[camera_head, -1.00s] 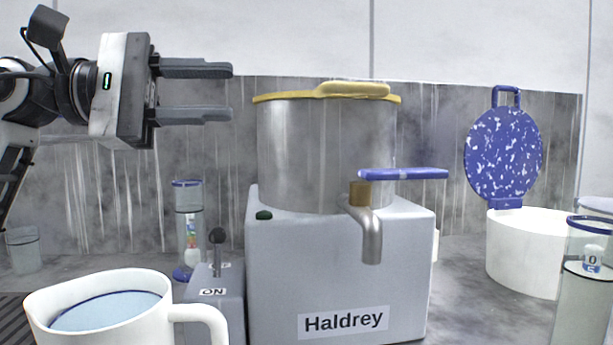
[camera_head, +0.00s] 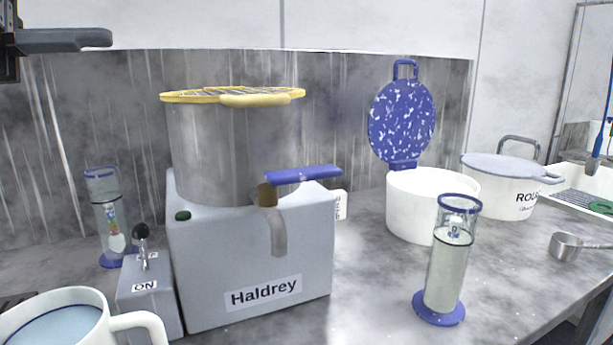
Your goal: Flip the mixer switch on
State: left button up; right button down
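The mixer (camera_head: 250,245) is a grey box labelled "Haldrey", with a metal drum (camera_head: 215,150) on top, a yellow-rimmed lid and a blue-handled spout. The switch lever (camera_head: 142,240), with a dark round knob, stands on a small grey switch box (camera_head: 150,303) left of the mixer. An "ON" label is on the near side of the lever, and another label behind it is partly hidden. The lever looks near upright; I cannot tell its setting. My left gripper (camera_head: 70,40) is partly in view at the top left, above and away from the switch. My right gripper is out of view.
A white mug of bluish liquid (camera_head: 60,325) stands close in front of the switch box. A clear cylinder (camera_head: 105,215) stands behind it. At right are a white pot with an open blue lid (camera_head: 405,205), another cylinder (camera_head: 445,265), a lidded pot (camera_head: 500,185) and a metal scoop (camera_head: 566,246).

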aim_at(140, 231)
jog(key=k, duration=0.9)
